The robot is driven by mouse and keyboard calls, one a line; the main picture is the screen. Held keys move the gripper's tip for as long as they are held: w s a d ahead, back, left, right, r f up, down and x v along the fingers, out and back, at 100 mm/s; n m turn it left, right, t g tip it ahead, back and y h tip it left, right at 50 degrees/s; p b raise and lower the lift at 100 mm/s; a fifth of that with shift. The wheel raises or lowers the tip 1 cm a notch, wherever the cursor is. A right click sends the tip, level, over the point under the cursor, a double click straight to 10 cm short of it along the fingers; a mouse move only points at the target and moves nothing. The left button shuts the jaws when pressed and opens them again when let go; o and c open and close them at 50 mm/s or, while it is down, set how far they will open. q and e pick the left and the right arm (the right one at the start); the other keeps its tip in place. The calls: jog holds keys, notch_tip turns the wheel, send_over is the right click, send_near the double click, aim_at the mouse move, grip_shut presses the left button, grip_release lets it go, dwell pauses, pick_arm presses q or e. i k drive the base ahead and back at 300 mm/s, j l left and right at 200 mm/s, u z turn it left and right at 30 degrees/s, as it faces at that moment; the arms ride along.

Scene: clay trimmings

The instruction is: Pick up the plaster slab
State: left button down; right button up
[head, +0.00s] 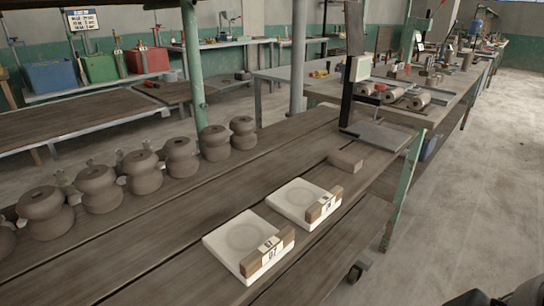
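Two white square plaster slabs lie flat on the dark plank table. The nearer slab (228,243) has a round shallow mark in its middle and a wooden block with a white label (267,252) along its right front edge. The farther slab (291,199) looks the same, with its own labelled wooden block (324,204) at its right edge. The slabs are close together but apart. Neither gripper can be made out. A dark and grey part, probably of my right arm, shows at the bottom right corner, well away from the slabs.
Several brown clay pots (98,188) stand in a row along the table's far left side. A clay-coloured block (345,161) lies beyond the slabs, before a black upright stand (348,95) on a grey plate. Concrete floor (460,200) is open at the right.

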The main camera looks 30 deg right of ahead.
aim_at(305, 203)
jog(key=z, duration=1.05)
